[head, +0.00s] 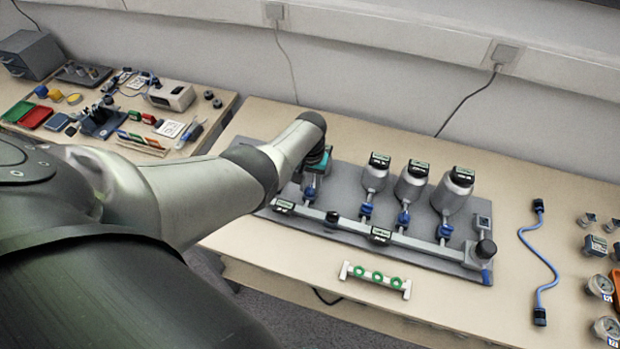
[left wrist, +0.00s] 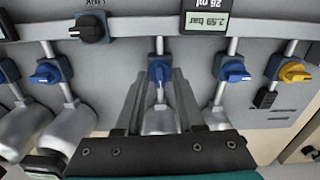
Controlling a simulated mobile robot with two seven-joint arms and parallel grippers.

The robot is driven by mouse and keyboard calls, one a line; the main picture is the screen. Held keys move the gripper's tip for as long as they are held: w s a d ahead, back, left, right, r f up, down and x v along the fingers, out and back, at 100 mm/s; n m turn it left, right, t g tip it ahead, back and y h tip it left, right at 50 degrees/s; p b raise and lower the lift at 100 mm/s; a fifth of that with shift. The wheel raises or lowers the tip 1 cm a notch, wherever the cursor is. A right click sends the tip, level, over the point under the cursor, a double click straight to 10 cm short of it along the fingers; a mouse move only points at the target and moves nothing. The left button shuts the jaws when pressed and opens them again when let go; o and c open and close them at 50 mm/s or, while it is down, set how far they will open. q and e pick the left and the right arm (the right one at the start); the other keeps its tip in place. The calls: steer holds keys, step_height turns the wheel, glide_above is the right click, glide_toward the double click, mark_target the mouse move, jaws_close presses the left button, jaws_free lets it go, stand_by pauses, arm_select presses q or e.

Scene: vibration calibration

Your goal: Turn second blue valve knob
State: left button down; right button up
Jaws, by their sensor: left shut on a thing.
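In the left wrist view, a blue valve knob (left wrist: 160,70) sits on a thin pipe between the fingers of my left gripper (left wrist: 159,82). The gripper is shut on this knob, one finger on each side. Other blue knobs are on either side of it: one to the left (left wrist: 47,73) and one to the right (left wrist: 232,72). In the head view, my left arm reaches to the left part of the grey board (head: 340,178) and hides much of the gripper. A row of blue knobs (head: 403,218) shows under the silver vessels. My right gripper is not in view.
A yellow knob (left wrist: 295,72) and a black knob (left wrist: 90,27) are nearby in the wrist view. In the head view, a white rack with green rings (head: 375,280) lies before the board. A blue cable (head: 541,265) and gauges (head: 600,287) lie right.

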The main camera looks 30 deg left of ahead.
mark_target(310, 188)
arm_select(q)
steer(key=shift+s+m, duration=0.1)
steer(key=shift+m, duration=0.4)
steer(key=c, duration=0.5)
jaws_free()
step_height(310, 188, up, 15)
steer(key=p, duration=0.8)
steer(key=shift+r, duration=0.1)
